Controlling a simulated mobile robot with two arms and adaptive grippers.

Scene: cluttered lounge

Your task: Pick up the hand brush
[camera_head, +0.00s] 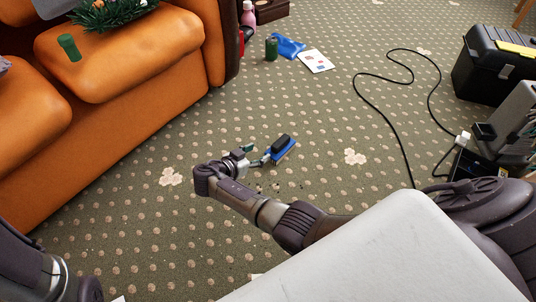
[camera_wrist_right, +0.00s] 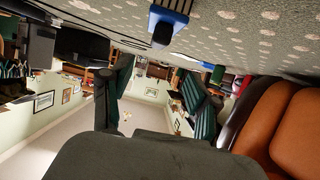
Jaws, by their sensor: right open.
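The hand brush (camera_head: 284,149) is blue and black and lies on the patterned carpet near the middle of the head view. My right gripper (camera_head: 256,156) is low over the carpet just left of the brush, open and empty, its fingers pointing toward it. In the right wrist view, which is upside down, the brush (camera_wrist_right: 168,17) shows at the top centre, beyond the two spread green fingers (camera_wrist_right: 156,78). I cannot tell whether a finger touches the brush. My left arm shows only at the lower left; its gripper is out of view.
An orange sofa (camera_head: 150,60) stands at the left. Dark crumbs lie on the carpet below the brush. A black cable (camera_head: 357,90) loops to the right. A toolbox (camera_head: 490,70) stands at the far right. A green can (camera_head: 271,49), blue item (camera_head: 289,46) and white card (camera_head: 315,61) lie farther back.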

